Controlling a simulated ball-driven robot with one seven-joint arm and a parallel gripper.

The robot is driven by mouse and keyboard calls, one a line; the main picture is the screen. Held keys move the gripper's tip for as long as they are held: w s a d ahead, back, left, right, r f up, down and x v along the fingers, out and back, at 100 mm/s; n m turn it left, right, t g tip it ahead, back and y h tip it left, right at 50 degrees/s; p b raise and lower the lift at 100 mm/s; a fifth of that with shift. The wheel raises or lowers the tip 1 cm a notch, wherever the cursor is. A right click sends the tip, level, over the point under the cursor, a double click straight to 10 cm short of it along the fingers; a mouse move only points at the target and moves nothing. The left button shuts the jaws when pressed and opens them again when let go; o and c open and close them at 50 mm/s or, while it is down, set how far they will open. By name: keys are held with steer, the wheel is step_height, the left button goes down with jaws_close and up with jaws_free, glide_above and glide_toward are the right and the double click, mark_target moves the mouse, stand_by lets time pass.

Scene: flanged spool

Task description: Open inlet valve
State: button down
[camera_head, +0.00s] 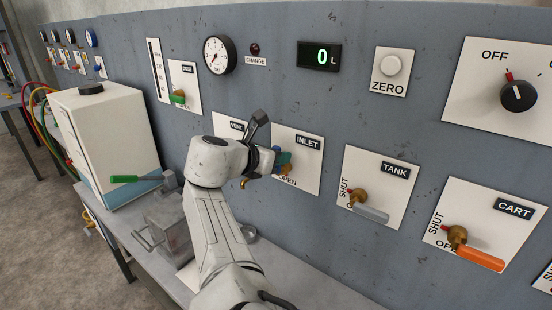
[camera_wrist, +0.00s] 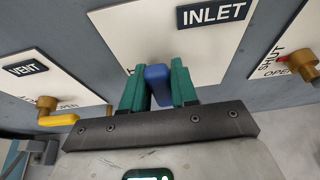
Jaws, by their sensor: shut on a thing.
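The inlet valve sits on a white panel labelled INLET (camera_head: 308,143), with the word OPEN partly showing below it. Its brass body (camera_head: 287,170) is partly hidden behind my gripper (camera_head: 279,158) in the head view. In the wrist view, the valve's blue handle (camera_wrist: 158,86) stands between the two green fingers of my gripper (camera_wrist: 158,88), which are shut on it. The handle's exact angle is hard to tell, because the fingers and wrist cover much of it. The INLET label (camera_wrist: 214,12) is above and right of the fingers.
The vent valve with a yellow handle (camera_wrist: 58,120) is close on the left. The tank valve (camera_head: 358,197) with a grey handle and cart valve (camera_head: 457,236) with an orange handle are to the right. A green display (camera_head: 320,56) reads 0 L. A white box (camera_head: 105,135) stands left.

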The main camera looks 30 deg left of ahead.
steer(key=shift+f, duration=0.2)
steer(key=c, duration=1)
jaws_free()
steer(key=shift+o, duration=0.2)
steer(key=shift+r, duration=0.1)
steer(key=d+p+v, duration=0.1)
steer(key=p+v, duration=0.2)
steer(key=v, duration=0.7)
steer(key=shift+s+a, duration=0.35)
steer(key=shift+a, duration=0.2)
steer(key=shift+r, duration=0.15)
